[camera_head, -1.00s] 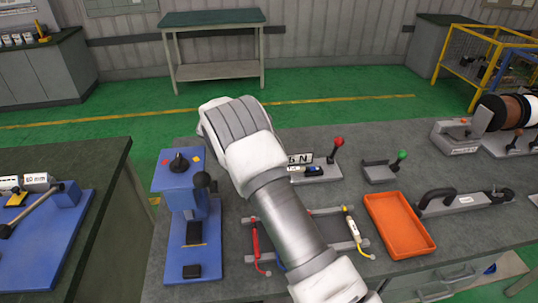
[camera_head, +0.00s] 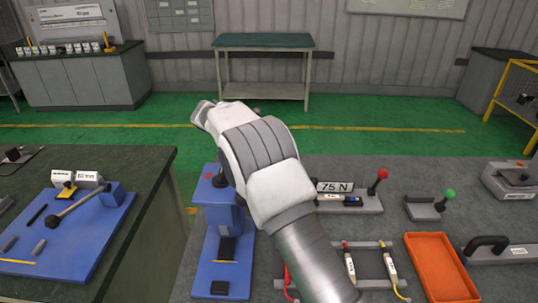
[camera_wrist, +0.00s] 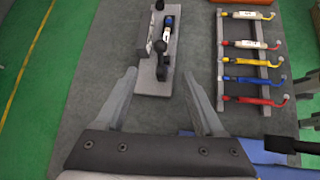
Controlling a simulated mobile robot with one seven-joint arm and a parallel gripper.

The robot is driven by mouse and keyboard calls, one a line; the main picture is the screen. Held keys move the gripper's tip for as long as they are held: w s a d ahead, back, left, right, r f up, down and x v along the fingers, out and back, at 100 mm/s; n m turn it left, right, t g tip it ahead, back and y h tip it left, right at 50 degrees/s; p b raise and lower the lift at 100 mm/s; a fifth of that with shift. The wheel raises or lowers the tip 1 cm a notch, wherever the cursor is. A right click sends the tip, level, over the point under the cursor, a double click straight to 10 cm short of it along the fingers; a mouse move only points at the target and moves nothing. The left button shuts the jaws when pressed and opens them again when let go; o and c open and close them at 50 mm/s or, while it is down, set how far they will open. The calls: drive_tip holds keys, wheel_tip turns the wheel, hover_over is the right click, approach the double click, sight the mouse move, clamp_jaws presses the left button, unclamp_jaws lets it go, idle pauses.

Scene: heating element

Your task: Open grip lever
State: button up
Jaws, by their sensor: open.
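My gripper (camera_wrist: 160,76) is open, with its two grey fingers spread and nothing held between them. In the head view, my arm and wrist housing hide most of the gripper. A grey fixture (camera_head: 348,203) carries a 75 N sign (camera_head: 334,187), a dark cylinder and a lever with a red knob (camera_head: 382,174). A grey fixture with a blue-and-white cylinder (camera_wrist: 168,35) and a dark ball (camera_wrist: 157,46) lies just beyond the fingertips in the wrist view. A smaller bracket has a lever with a green knob (camera_head: 449,194). I cannot tell which is the grip lever.
A blue press (camera_head: 221,235) stands at the workbench's left. A rack (camera_wrist: 243,55) holds several coloured elements. An orange tray (camera_head: 442,268) is right of it. Another bench (camera_head: 150,165) with a blue board stands left across a gap.

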drive_tip(key=shift+v, duration=1)
drive_tip(key=shift+c, duration=0.2)
